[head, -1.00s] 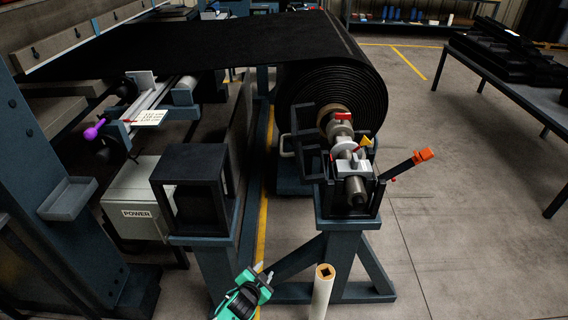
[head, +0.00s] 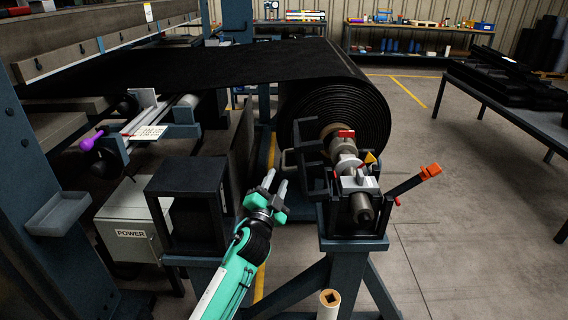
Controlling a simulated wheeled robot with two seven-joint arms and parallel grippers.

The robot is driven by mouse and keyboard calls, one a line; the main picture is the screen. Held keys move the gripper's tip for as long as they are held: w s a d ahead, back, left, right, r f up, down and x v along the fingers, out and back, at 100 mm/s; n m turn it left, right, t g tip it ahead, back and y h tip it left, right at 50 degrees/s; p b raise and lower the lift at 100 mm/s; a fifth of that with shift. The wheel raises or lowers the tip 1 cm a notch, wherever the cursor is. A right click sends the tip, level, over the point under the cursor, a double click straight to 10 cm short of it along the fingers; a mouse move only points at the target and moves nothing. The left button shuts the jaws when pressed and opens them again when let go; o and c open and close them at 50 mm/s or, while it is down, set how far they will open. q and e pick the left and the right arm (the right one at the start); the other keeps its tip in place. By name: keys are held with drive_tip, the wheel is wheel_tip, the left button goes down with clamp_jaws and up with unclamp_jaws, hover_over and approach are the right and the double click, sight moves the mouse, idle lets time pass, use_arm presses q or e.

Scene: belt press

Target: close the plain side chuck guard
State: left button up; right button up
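The chuck (head: 357,185) sits on a blue stand at the near end of the black roll's shaft, and its metal parts are uncovered from above. A black frame that looks like the chuck guard (head: 309,172) stands swung out on the chuck's left, with a pale bracket-like handle on its left side. My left gripper (head: 276,181) is green with grey fingers. It is open and empty, just left of and below the guard frame, apparently apart from it. My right gripper is not in view.
A lever with an orange end (head: 430,171) sticks out right of the chuck. An upright tube (head: 328,308) stands in front. Floor to the right is clear up to a table (head: 530,112).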

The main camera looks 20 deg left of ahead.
sight(284, 161)
use_arm(q)
drive_tip(key=x, duration=0.7)
drive_tip(key=shift+w, duration=0.2)
clamp_jaws()
